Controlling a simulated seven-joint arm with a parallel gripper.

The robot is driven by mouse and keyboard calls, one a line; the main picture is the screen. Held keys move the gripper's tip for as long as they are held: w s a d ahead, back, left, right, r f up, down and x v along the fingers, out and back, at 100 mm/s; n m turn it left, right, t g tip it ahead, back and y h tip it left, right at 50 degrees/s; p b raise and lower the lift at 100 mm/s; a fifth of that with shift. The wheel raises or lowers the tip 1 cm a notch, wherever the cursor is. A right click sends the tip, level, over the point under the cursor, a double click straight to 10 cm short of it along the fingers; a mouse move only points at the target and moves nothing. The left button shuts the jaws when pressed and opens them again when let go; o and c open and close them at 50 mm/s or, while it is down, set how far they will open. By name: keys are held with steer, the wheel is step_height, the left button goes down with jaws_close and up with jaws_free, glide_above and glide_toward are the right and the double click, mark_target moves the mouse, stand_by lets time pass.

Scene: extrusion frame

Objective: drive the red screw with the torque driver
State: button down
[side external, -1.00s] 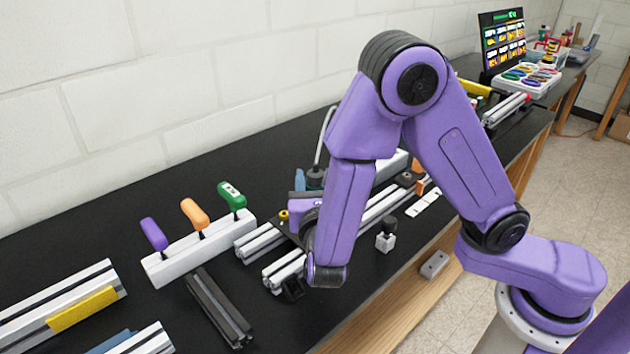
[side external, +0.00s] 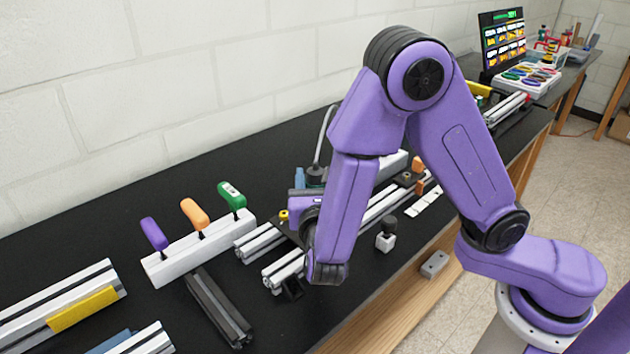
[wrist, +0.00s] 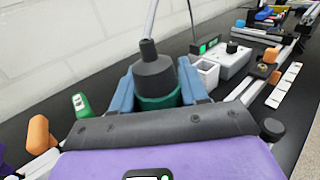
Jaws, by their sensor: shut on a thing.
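The torque driver (wrist: 155,75) has a dark grey body, a green collar and a thin cable rising from its top. In the wrist view it stands between the blue fingers of my gripper (wrist: 157,88), which are shut on it. Its lower end is hidden behind my wrist. In the side view the driver (side external: 316,174) shows only in part behind my forearm, over the aluminium extrusions (side external: 258,243). I cannot make out the red screw in either view; my arm covers part of the work.
A white rack (side external: 160,268) with purple, orange and green handles stands left of the extrusions. A dark bar (side external: 218,305) lies in front of it. A small white block with a black knob (side external: 386,241) stands near the bench's front edge. A grey control box (wrist: 233,58) sits behind the driver.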

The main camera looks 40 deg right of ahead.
steer(key=shift+r, duration=1.3)
